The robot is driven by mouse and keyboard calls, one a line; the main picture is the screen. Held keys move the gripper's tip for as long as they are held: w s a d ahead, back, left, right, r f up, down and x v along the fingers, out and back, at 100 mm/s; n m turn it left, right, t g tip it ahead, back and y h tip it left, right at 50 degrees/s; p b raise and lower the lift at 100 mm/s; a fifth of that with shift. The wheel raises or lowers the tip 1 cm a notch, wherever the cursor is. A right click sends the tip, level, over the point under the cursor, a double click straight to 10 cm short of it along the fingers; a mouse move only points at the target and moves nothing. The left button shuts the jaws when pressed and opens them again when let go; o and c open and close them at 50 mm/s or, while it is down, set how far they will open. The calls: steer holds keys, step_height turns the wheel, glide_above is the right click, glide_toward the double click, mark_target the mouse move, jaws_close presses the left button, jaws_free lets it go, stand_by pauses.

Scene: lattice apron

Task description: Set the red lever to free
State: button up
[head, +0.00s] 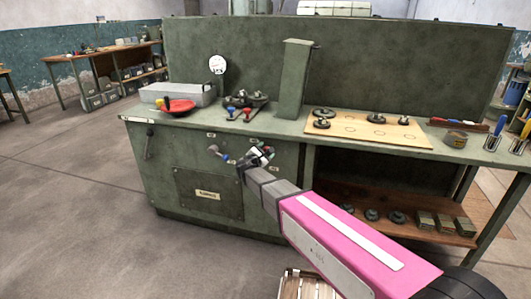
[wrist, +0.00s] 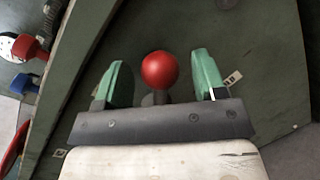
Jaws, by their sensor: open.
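The red lever's round red knob (wrist: 160,70) sits between the two green fingers of my gripper (wrist: 160,80) in the wrist view. The fingers are open, with a visible gap on each side of the knob. A short dark stem shows just below the knob; the rest of the lever is hidden by the gripper body. In the head view my gripper (head: 259,153) is at the front face of the green bench (head: 165,165), below its top edge, and largely hides the lever there. A small pale label plate (wrist: 233,78) lies right of the fingers; I cannot read it.
A blue-knobbed lever (head: 225,157) projects from the front face left of my gripper. A wooden crate (head: 305,286) stands on the floor in front.

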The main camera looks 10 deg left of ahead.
jaws_close()
steer(key=shift+w+a+r+n+t, duration=0.1)
steer(key=shift+a+r+n, duration=0.15)
steer(key=shift+n, duration=0.3)
steer(key=shift+s+a+r+n+t, duration=0.1)
steer(key=shift+a+r+n, duration=0.15)
steer(key=shift+n, duration=0.25)
steer(key=shift+w+a+r+n+t, duration=0.1)
steer(key=shift+a+r+n, duration=0.15)
steer(key=shift+n, duration=0.3)
jaws_free()
steer(key=v, duration=1)
steer(key=shift+s+a, duration=0.2)
steer(key=shift+s, duration=0.2)
steer(key=shift+f, duration=0.15)
